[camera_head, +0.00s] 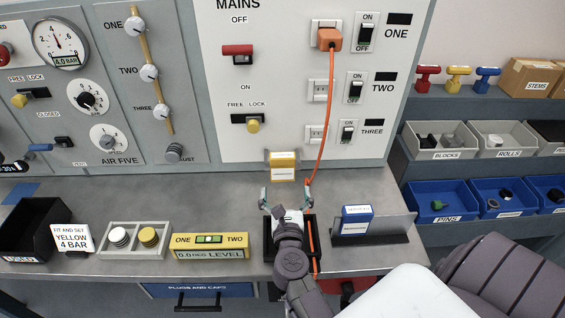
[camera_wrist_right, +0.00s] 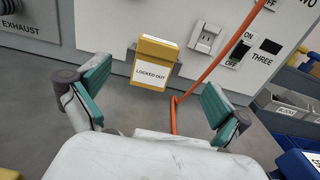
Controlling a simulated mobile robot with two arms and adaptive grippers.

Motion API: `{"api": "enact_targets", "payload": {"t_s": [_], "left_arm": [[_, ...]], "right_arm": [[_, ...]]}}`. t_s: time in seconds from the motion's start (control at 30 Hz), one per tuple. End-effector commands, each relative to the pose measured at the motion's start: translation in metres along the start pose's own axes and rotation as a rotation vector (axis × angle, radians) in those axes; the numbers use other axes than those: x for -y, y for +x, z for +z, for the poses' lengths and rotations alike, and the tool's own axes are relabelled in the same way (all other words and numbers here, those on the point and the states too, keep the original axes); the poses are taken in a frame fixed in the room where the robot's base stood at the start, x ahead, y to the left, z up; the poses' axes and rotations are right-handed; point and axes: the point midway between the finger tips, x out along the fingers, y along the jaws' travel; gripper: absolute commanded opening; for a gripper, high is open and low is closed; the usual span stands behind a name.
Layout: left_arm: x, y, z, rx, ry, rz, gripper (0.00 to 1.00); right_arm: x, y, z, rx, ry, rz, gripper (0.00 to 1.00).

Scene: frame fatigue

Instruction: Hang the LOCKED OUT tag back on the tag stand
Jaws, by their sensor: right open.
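The yellow LOCKED OUT tag (camera_head: 283,174) stands roughly upright at the back of the bench, below the white mains panel. In the right wrist view the tag (camera_wrist_right: 152,73) shows its white label, with small grey parts at its sides. My right gripper (camera_head: 287,196) is open and empty, its teal fingers spread in front of the tag and apart from it. A grey holder (camera_head: 398,225) with a blue tag (camera_head: 357,214) stands on the bench to the right; it looks like the tag stand. My left gripper is not in view.
An orange cable (camera_head: 323,130) hangs from the top socket to the bench, close to the right finger. A black tray (camera_head: 268,240) lies partly under my right gripper. A yellow level (camera_head: 210,246) and a grey tray (camera_head: 108,252) with discs are to the left. Blue bins (camera_head: 441,214) stand right.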

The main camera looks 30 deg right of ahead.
Motion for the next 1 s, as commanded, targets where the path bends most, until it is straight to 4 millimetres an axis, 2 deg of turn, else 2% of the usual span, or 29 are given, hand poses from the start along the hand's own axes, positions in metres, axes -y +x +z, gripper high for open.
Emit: {"api": "enact_targets", "payload": {"t_s": [0.3,0.57,0.83,1.0], "left_arm": [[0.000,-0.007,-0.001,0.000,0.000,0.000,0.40],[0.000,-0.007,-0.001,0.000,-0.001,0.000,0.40],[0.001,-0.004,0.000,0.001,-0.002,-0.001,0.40],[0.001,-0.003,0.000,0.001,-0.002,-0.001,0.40]], "right_arm": [[0.000,0.061,0.002,0.003,0.000,-0.001,1.00],[0.000,0.083,0.001,0.002,-0.001,-0.001,1.00],[-0.002,0.121,0.002,0.003,-0.003,0.000,1.00],[-0.002,0.132,0.001,0.001,-0.002,0.000,1.00]]}}
